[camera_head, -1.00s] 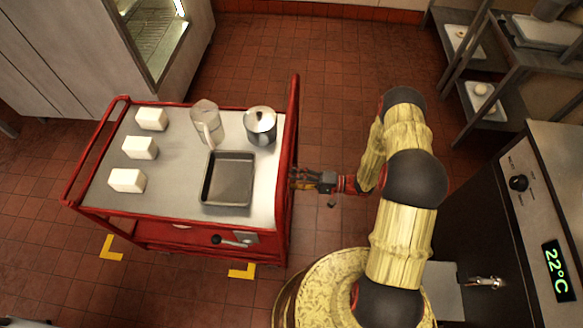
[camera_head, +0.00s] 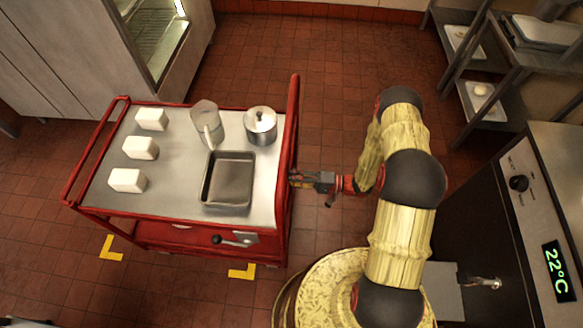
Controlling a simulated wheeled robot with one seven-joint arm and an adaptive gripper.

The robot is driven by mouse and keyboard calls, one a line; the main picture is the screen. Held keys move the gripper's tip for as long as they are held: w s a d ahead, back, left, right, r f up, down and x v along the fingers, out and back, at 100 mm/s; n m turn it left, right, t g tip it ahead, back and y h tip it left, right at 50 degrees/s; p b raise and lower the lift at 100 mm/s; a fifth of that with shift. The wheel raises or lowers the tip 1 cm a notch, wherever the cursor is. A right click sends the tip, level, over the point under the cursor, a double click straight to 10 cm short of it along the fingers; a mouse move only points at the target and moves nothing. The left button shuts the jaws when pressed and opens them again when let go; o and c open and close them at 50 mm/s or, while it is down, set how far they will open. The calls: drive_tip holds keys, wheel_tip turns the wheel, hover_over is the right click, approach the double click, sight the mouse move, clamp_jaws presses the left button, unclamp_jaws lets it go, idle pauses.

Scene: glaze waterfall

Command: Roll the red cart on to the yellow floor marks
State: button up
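The red cart (camera_head: 177,225) stands upright left of my arm, with a grey top and a tall red handle frame (camera_head: 293,110) at its right end. Two yellow floor marks show by its near side: one at the left (camera_head: 111,248) and one at the right (camera_head: 242,271). Any marks at the far side are hidden. The cart's near edge lies just behind the visible marks. My gripper (camera_head: 296,179) is at the cart's right end, against or very close to the red frame. Its fingertips are small and partly merge with the frame, so I cannot tell whether they grip it.
On the cart are white blocks (camera_head: 127,181), a clear jug (camera_head: 207,122), a lidded metal pot (camera_head: 260,125) and a grey tray (camera_head: 228,179). A cabinet (camera_head: 150,45) stands behind left. A shelf rack (camera_head: 490,100) and a unit reading 22°C (camera_head: 540,200) are at right.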

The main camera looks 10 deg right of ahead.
drive_tip(key=shift+f, duration=0.15)
clamp_jaws()
drive_tip(key=shift+s, duration=0.1)
